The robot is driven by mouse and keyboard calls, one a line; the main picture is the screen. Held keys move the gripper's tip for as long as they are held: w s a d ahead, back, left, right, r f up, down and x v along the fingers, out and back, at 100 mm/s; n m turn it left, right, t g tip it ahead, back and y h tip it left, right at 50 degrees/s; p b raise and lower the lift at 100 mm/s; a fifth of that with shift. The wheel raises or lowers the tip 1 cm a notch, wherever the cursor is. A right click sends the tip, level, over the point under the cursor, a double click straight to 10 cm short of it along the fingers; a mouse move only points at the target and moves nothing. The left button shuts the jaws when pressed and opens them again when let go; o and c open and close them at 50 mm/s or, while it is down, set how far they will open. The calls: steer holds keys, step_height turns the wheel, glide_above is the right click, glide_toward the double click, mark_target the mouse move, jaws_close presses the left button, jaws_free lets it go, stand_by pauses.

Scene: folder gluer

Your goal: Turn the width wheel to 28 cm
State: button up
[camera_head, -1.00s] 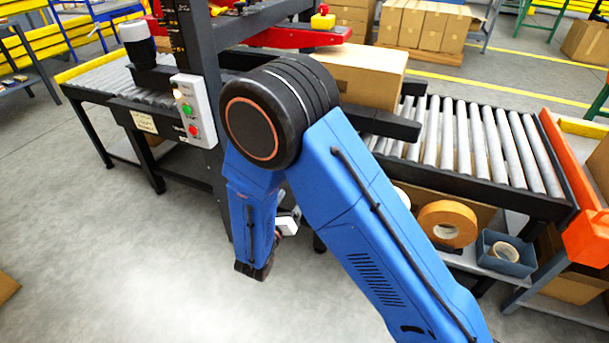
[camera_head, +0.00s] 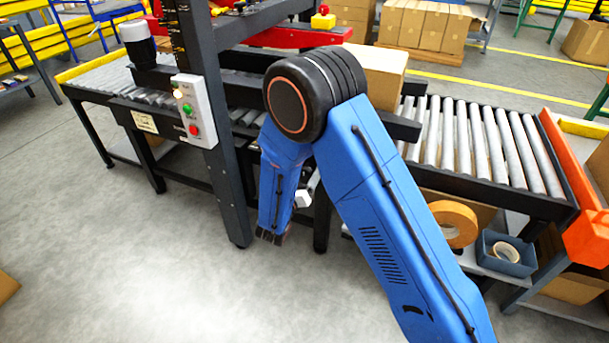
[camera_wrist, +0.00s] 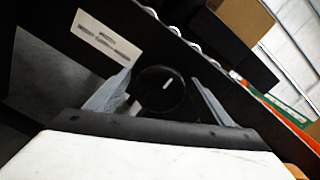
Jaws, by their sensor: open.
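A round black wheel (camera_wrist: 162,92) with a short white mark shows in the wrist view, on a dark machine rail. I take it to be the width wheel. Its white mark points slightly off upright, and I can read no scale in cm. My gripper (camera_wrist: 161,77) is open, with one grey finger on each side of the wheel. I cannot tell whether the fingers touch it. In the head view the wheel cannot be seen, and my blue arm hides most of the gripper.
A white label (camera_wrist: 106,36) sits on the dark rail, its text unreadable. In the head view, a cardboard box (camera_head: 376,75) lies on the roller conveyor (camera_head: 475,145). A button panel (camera_head: 195,112) is on the machine post. An orange tape roll (camera_head: 455,223) and a blue-grey bin (camera_head: 505,253) sit below.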

steer(key=c, duration=1.1)
steer(key=shift+o, duration=0.2)
steer(key=shift+m, duration=0.3)
steer(key=m, duration=0.8)
steer(key=shift+s+d, duration=0.1)
steer(key=m, duration=0.4)
steer(key=shift+d+f+m, duration=0.1)
steer(key=shift+m, duration=0.3)
steer(key=shift+m+h, duration=0.3)
steer(key=shift+m, duration=2)
